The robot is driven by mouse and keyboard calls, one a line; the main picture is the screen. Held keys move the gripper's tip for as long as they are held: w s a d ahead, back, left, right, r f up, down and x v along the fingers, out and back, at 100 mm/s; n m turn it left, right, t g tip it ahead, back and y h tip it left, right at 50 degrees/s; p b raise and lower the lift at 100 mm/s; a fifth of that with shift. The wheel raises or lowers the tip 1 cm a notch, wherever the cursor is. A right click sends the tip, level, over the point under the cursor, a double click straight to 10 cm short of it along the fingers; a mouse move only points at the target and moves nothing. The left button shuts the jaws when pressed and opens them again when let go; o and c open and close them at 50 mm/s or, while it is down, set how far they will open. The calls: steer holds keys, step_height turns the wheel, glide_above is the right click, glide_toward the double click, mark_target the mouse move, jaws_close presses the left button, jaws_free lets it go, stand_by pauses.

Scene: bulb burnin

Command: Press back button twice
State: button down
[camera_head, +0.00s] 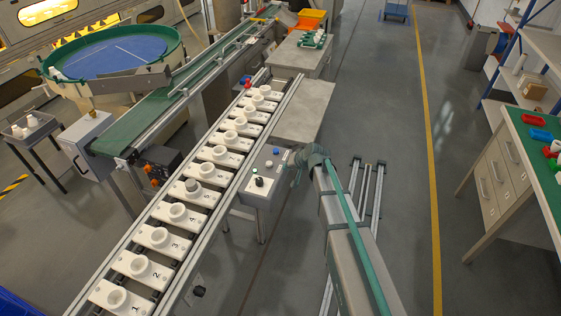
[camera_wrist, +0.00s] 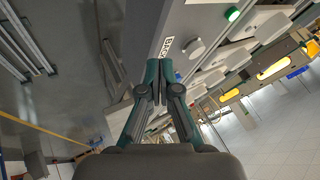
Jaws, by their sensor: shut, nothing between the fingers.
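The grey control box (camera_head: 262,178) stands beside the roller track in the head view. In the wrist view the panel (camera_wrist: 203,18) carries a label reading "BACK" (camera_wrist: 165,47), a pale round control (camera_wrist: 193,48) and the green button (camera_wrist: 232,14). My gripper (camera_wrist: 159,64) is shut and empty, its tips just below the label. The tips hide what lies behind them, and I cannot tell whether they touch the panel. In the head view my gripper (camera_head: 296,160) is at the box's right side.
Numbered white carriers with sockets (camera_head: 178,213) line the roller track left of the box. A green conveyor (camera_head: 150,118) runs behind it. A bench with drawers (camera_head: 502,165) stands at the right.

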steer(key=w+a+r+n+y, duration=0.1)
steer(key=w+a+r, duration=0.3)
steer(key=a+r, duration=0.3)
step_height(320, 180, up, 3)
steer(key=shift+w+a+f+n+y, duration=0.1)
steer(key=shift+w+a+n+y, duration=0.1)
steer(key=shift+n+y, duration=0.1)
steer(key=shift+f, duration=0.1)
steer(key=b, duration=0.3)
glide_above(271, 163)
step_height(271, 163, down, 7)
steer(key=shift+a+f, duration=0.1)
steer(key=shift+f+b, duration=0.5)
steer(key=shift+f, duration=0.2)
steer(key=shift+f, duration=0.1)
stand_by(0.6)
steer(key=shift+f+b, duration=0.35)
steer(key=shift+b, duration=0.15)
